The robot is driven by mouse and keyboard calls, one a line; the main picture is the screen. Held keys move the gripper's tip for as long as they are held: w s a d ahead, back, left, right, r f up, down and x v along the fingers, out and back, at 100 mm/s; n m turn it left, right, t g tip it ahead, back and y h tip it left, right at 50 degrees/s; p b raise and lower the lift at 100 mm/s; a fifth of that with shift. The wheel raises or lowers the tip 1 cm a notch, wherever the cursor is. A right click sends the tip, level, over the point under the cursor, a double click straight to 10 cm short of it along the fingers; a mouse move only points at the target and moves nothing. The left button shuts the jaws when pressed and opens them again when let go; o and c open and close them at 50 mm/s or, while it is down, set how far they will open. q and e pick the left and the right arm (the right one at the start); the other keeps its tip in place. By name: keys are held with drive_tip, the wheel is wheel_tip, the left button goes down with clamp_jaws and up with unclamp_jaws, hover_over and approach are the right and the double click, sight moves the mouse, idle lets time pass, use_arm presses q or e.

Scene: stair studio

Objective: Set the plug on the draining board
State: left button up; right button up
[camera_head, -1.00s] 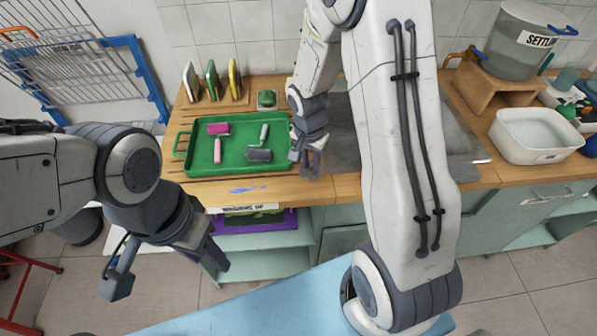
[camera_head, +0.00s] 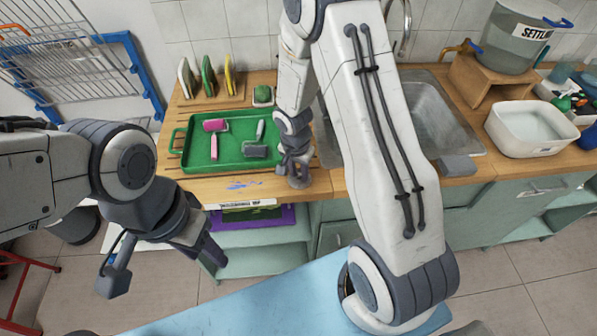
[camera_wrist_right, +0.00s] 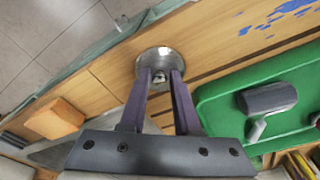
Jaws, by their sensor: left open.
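The plug (camera_wrist_right: 153,60) is a round, shiny metal disc with a small knob. In the right wrist view it is at the fingertips of my right gripper (camera_wrist_right: 164,78), which looks shut on the knob. In the head view my right gripper (camera_head: 296,163) is at the front of the wooden counter, with the grey plug (camera_head: 298,182) just under it. I cannot tell whether the disc touches the wood. The grooved wooden draining board (camera_head: 183,108) shows around the green tray. My left gripper (camera_head: 165,262) is open and empty, in front of the counter.
The sink (camera_head: 440,115) is behind my right arm. A white basin (camera_head: 530,145) and a clear tank (camera_head: 500,45) are at the right.

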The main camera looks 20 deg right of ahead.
sight(296, 182)
drive_tip(key=shift+o, duration=0.9)
drive_tip(key=shift+r, duration=0.55)
wheel_tip(296, 182, up, 10)
drive_tip(key=a, duration=0.1)
drive_tip(key=s+a+r+n, duration=0.3)
drive_tip(key=s+a+n, duration=0.1)
drive_tip(key=s, duration=0.3)
drive_tip(key=s+a+r+n+y, duration=0.1)
drive_tip(key=s+a+r+n, duration=0.2)
drive_tip(key=s+a+n, duration=0.2)
drive_tip(key=s+a+r+n+y, duration=0.1)
drive_tip(key=s+a+r+n, duration=0.2)
drive_tip(key=s+a+n, duration=0.2)
drive_tip(key=s+n, duration=0.3)
drive_tip(key=s, duration=0.3)
drive_tip(key=shift+a+g, duration=0.2)
drive_tip(key=shift+g, duration=0.2)
drive_tip(key=shift+d, duration=0.1)
